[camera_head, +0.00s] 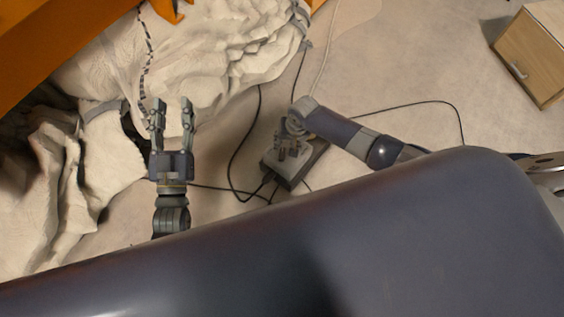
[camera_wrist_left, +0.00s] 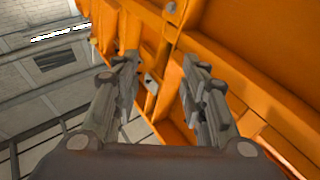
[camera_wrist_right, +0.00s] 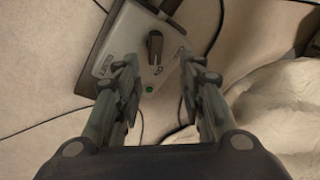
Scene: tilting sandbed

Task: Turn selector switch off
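The control box (camera_head: 304,168) lies on the floor in the middle of the head view, with cables running from it. My left gripper (camera_head: 172,103) is open and empty, left of the box. Its fingers are also apart in the left wrist view (camera_wrist_left: 160,62).
Pale sandy rock-like sheeting (camera_head: 215,60) fills the upper left, with an orange frame (camera_head: 45,35) at the corner. Black cables (camera_head: 233,165) loop across the floor. A wooden cabinet (camera_head: 540,55) stands at the upper right. Floor right of the box is mostly clear.

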